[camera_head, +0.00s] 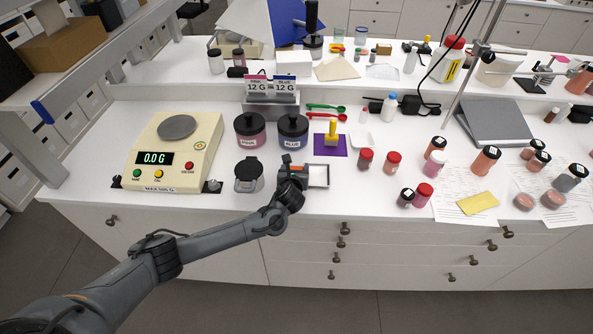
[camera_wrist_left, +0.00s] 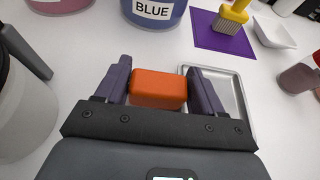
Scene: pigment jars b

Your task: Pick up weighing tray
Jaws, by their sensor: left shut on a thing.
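The weighing tray (camera_head: 318,176) is a shallow, square, silver-rimmed tray near the front edge of the white bench. It also shows in the left wrist view (camera_wrist_left: 240,92), partly hidden by a finger. An orange block (camera_wrist_left: 158,88), which looks like its handle, is at its left side; the join is hidden. My left gripper (camera_head: 300,174) is at the tray's left side, its two fingers shut on the orange block, one on each side. I cannot tell whether the tray is lifted off the bench. My right gripper is in neither view.
A dark-lidded jar (camera_head: 249,175) stands just left of my left gripper. The pink jar (camera_head: 250,132) and blue jar (camera_head: 292,132) stand behind. A scale (camera_head: 172,150) reading 0.0 G is further left. Red-lidded jars (camera_head: 366,160) stand right of the tray.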

